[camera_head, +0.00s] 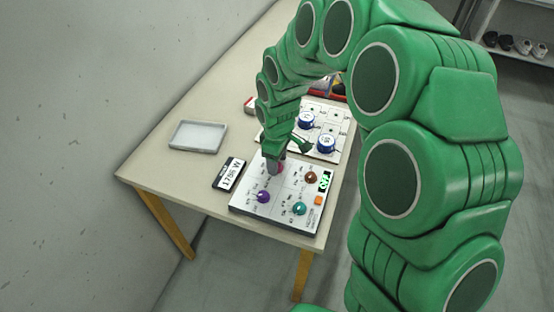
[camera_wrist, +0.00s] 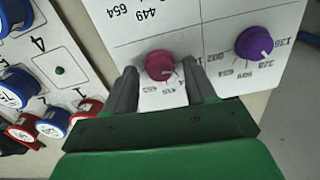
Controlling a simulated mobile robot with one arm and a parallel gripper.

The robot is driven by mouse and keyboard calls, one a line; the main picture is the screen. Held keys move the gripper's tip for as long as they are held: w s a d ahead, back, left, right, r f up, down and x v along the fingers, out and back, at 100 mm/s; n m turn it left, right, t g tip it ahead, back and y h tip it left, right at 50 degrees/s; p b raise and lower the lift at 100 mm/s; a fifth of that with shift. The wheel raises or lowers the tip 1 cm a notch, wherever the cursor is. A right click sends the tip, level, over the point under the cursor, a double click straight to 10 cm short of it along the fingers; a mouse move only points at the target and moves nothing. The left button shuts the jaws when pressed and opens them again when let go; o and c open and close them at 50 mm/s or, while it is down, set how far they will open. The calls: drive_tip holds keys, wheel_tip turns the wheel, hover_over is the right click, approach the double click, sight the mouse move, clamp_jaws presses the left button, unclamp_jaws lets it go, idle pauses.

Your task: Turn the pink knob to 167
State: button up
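The pink knob (camera_wrist: 160,65) sits on the white control panel (camera_wrist: 215,15), with printed numbers around it. My gripper (camera_wrist: 160,72) is open, with one finger on each side of the pink knob and a visible gap on both sides. In the head view my gripper (camera_head: 274,164) points down at the panel (camera_head: 280,213), and only a sliver of the pink knob (camera_head: 280,168) shows beside it. The pointer's exact reading cannot be made out.
A purple knob (camera_wrist: 254,44) is close to my right finger in the wrist view.

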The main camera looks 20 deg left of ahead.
drive_tip(key=shift+r, duration=0.1)
wheel_tip(320, 180, up, 7)
drive_tip(key=shift+f, duration=0.1)
drive_tip(key=shift+r, duration=0.4)
idle(0.5)
